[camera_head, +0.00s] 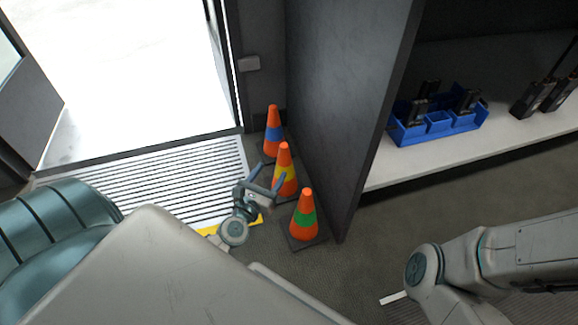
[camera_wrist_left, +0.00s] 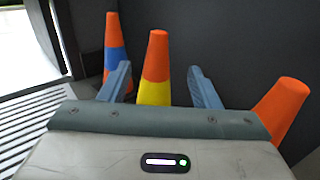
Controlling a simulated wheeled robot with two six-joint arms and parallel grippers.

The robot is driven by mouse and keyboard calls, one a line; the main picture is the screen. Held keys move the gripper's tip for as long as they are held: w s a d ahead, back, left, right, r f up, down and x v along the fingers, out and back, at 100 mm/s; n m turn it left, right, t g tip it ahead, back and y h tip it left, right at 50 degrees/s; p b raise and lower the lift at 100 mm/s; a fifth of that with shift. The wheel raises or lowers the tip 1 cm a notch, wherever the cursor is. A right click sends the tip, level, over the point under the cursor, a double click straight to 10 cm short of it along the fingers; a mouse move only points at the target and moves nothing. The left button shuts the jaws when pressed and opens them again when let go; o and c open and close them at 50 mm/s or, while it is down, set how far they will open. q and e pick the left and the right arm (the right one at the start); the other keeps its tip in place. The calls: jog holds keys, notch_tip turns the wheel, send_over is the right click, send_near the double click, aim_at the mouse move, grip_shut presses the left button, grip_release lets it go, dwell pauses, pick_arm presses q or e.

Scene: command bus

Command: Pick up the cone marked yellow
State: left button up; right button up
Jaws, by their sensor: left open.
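The cone marked yellow (camera_head: 285,172) is orange with a yellow band and stands upright on the floor, in the middle of a row of 3 cones. It also shows in the left wrist view (camera_wrist_left: 155,70), between the two fingers. My left gripper (camera_head: 267,182) is open, with its fingers pointing at this cone. In the head view its fingers overlap the cone's left side. I cannot tell whether they touch it. The lower part of the cone is hidden by the gripper body in the wrist view. My right gripper is not seen; only my right arm shows at the lower right.
A blue-banded cone (camera_head: 273,133) stands behind and a green-banded cone (camera_head: 305,217) in front, both close by. A dark partition (camera_head: 345,110) rises just right of the cones. A shelf holds a blue tray (camera_head: 438,122) with radios. A ribbed step (camera_head: 150,180) lies left at the doorway.

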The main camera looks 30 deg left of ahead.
aim_at(282, 155)
pick_arm(q)
jog(key=w, duration=0.4)
jog(key=shift+w+a+r, duration=0.1)
jog(key=shift+w+a, duration=0.2)
jog(key=shift+w, duration=0.1)
jog(key=shift+w+a+f, duration=0.1)
jog(key=shift+w+a, duration=0.05)
jog(key=shift+w, duration=0.8)
jog(key=shift+w+a+f, duration=0.15)
jog(key=shift+w+a, duration=0.05)
jog(key=shift+w, duration=0.7)
jog(key=shift+w+a+f, duration=0.1)
jog(key=shift+w+a, duration=0.05)
jog(key=shift+w, duration=0.8)
grip_shut()
